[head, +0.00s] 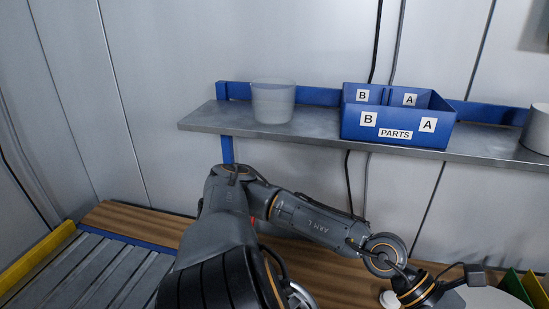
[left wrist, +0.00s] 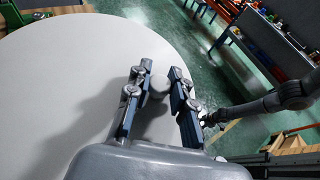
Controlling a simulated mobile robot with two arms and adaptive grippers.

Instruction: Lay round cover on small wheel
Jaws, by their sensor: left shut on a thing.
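The round cover (left wrist: 60,85) is a large pale flat disc that fills much of the left wrist view, with a small grey knob (left wrist: 158,84) on it. My left gripper (left wrist: 161,70) has its two fingers on either side of this knob and is shut on it. In the head view a pale edge of the disc (head: 488,298) shows at the bottom right, beside my left wrist. My left gripper's fingers are outside the head view. I cannot make out the small wheel in either view; the cover hides what lies beneath it. My right gripper is not seen.
A metal shelf (head: 315,138) on the wall holds a grey cup (head: 273,102) and a blue parts bin (head: 397,122). A brown wooden surface (head: 335,270) lies below it. Green and yellow bins (head: 528,288) stand at the right. A small white round thing (head: 389,299) is near my wrist.

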